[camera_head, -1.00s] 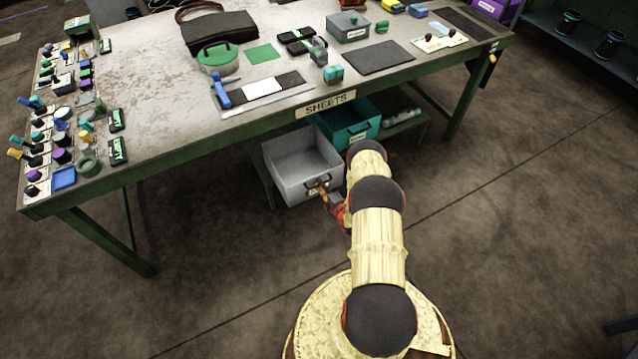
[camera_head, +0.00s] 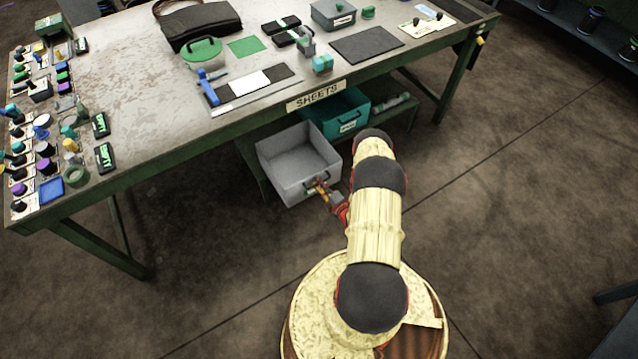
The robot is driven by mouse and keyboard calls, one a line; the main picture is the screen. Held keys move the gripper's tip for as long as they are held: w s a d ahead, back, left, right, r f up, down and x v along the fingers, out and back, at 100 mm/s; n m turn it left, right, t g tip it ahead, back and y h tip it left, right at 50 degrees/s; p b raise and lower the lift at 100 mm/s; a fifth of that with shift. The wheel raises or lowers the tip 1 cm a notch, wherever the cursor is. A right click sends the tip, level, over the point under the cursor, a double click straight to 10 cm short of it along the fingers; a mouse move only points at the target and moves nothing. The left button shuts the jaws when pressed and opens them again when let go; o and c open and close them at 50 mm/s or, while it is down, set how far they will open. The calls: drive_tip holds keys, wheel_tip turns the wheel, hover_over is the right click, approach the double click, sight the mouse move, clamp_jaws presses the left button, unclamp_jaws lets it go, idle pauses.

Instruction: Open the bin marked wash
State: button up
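A grey open-topped bin (camera_head: 283,168) is drawn well out from under the table and shows empty inside. A teal bin (camera_head: 352,122) stands to its right, farther under the table. The grey bin's front label is mostly hidden by my gripper, so I cannot read a wash mark. My gripper (camera_head: 319,188) is at the grey bin's front handle and seems shut on it; the fingers are small and partly hidden. My arm reaches in from the lower right.
The green-edged table (camera_head: 170,155) has a SHEETS plate (camera_head: 316,95) above the bins and carries many small items. A low shelf (camera_head: 401,117) under it holds the bins. The floor in front and to the right is clear. A dark rack (camera_head: 590,40) stands at the upper right.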

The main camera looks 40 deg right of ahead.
drive_tip(key=shift+s, duration=0.1)
drive_tip(key=v, duration=1.2)
idle(0.4)
